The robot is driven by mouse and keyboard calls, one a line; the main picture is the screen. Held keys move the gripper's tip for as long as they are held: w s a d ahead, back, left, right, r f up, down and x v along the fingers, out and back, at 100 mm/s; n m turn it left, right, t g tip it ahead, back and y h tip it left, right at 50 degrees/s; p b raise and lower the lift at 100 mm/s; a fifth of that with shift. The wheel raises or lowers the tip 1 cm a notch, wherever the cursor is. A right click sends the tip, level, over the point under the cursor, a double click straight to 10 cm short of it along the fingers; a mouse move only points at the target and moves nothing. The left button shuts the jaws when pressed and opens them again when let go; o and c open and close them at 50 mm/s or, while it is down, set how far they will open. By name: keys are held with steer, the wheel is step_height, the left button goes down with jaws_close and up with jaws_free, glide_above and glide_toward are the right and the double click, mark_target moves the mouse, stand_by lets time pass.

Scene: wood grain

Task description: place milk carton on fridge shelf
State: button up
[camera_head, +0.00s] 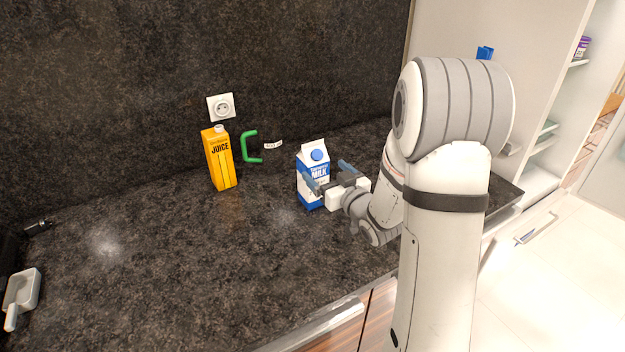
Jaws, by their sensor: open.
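A blue and white milk carton (314,162) stands upright on the dark stone counter, right of the middle. My gripper (328,172) is open beside the carton's right side, with its blue-grey fingers on either side of the carton's lower body. Whether the fingers touch the carton cannot be told. Part of the carton's lower right is hidden by the gripper. My arm hides much of the right side of the counter. A fridge shelf cannot be made out for certain; pale shelves (545,138) show in an open compartment at the far right.
A yellow juice carton (219,160) stands left of the milk, near a green handle-shaped object (246,147) and a wall socket (221,107). A grey scoop-like item (21,296) lies at the left edge. The front middle of the counter (200,270) is clear.

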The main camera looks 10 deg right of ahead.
mark_target(313, 159)
steer(key=p+x, duration=0.2)
steer(key=x, duration=0.5)
steer(key=shift+w+a+f+p, duration=0.1)
steer(key=shift+w+f+p, duration=0.1)
steer(key=shift+w+p, duration=0.15)
steer(key=shift+s, duration=0.1)
steer(key=shift+c, duration=0.2)
jaws_close()
steer(key=shift+r, duration=0.1)
